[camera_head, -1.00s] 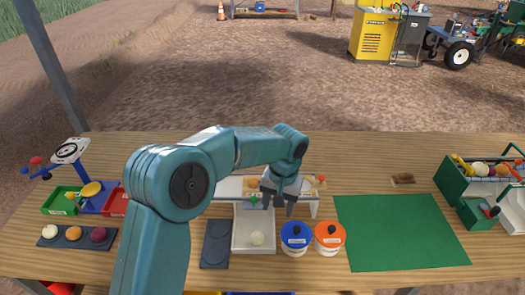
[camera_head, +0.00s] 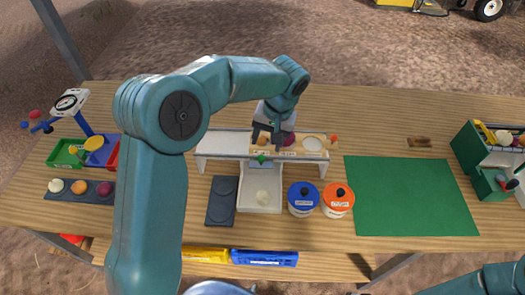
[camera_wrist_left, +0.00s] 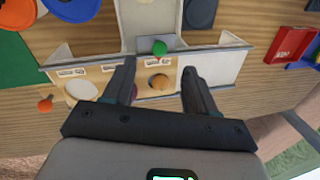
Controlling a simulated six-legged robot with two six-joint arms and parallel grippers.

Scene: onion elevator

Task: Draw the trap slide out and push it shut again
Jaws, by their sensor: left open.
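A low white bridge stand (camera_head: 222,146) stands mid-bench. A wooden slide board (camera_head: 312,154) with small labels lies along its right part, with an orange knob (camera_head: 334,138) at the right end. A green knob (camera_head: 262,159) sits at the front edge, above a white tray (camera_head: 260,204) holding a pale onion. My left gripper (camera_head: 267,140) is over the stand, behind the green knob. In the left wrist view its fingers (camera_wrist_left: 157,82) are apart, with an orange onion (camera_wrist_left: 160,82) showing between them; contact cannot be told. My right gripper is out of view.
A blue-lidded jar (camera_head: 302,199) and an orange-lidded jar (camera_head: 337,201) stand right of the tray. A dark plate (camera_head: 221,201) lies left of it. A green mat (camera_head: 410,198) is bare. A scale (camera_head: 70,103) stands left, a green crate (camera_head: 474,150) right.

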